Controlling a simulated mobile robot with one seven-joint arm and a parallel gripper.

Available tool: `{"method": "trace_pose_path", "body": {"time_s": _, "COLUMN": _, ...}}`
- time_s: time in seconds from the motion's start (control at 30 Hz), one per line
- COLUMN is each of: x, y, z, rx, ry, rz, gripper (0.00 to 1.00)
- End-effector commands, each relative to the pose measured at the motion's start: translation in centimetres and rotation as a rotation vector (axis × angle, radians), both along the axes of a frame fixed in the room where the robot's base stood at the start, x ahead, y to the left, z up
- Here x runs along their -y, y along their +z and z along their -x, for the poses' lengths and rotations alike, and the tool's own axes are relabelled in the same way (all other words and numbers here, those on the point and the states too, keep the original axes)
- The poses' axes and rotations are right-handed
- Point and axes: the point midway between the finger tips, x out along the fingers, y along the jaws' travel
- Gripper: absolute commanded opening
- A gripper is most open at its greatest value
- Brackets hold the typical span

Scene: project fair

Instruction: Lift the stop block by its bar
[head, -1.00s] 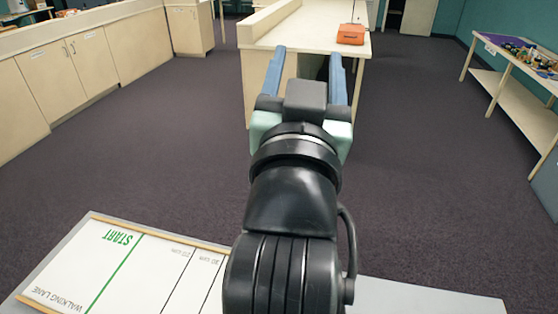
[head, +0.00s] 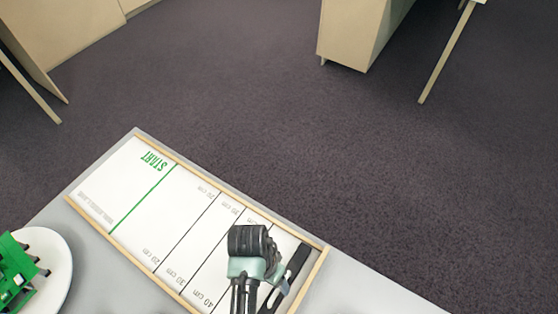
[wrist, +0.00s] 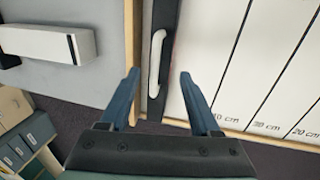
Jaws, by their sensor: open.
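The stop block (head: 297,262) is a dark bar-shaped block lying across the right end of the walking lane (head: 125,190), by its end rail. In the wrist view the dark block (wrist: 166,20) runs along the lane edge, and its pale raised bar (wrist: 156,62) stands out on it. My gripper (wrist: 160,76) is open, with one blue finger on each side of the bar's lower part in the picture. The fingers look apart from the bar; their height over it is hard to tell. In the head view, my wrist hides part of the lane and the block.
A white plate (head: 60,265) with a green brick model (head: 14,272) is on the table at the left. The wrist view shows a white box (wrist: 45,42) on the grey tabletop (wrist: 95,85), beyond the lane's wooden rail (wrist: 133,25). Open carpet (head: 290,120) lies beyond the table.

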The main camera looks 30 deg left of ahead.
Motion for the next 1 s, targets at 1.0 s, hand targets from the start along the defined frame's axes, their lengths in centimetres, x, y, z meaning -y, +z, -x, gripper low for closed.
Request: {"method": "trace_pose_path", "body": {"time_s": 1.0, "x": 1.1, "y": -7.0, "z": -0.5, "rx": 0.004, "ry": 0.0, "rz": -0.003, "gripper": 0.55}}
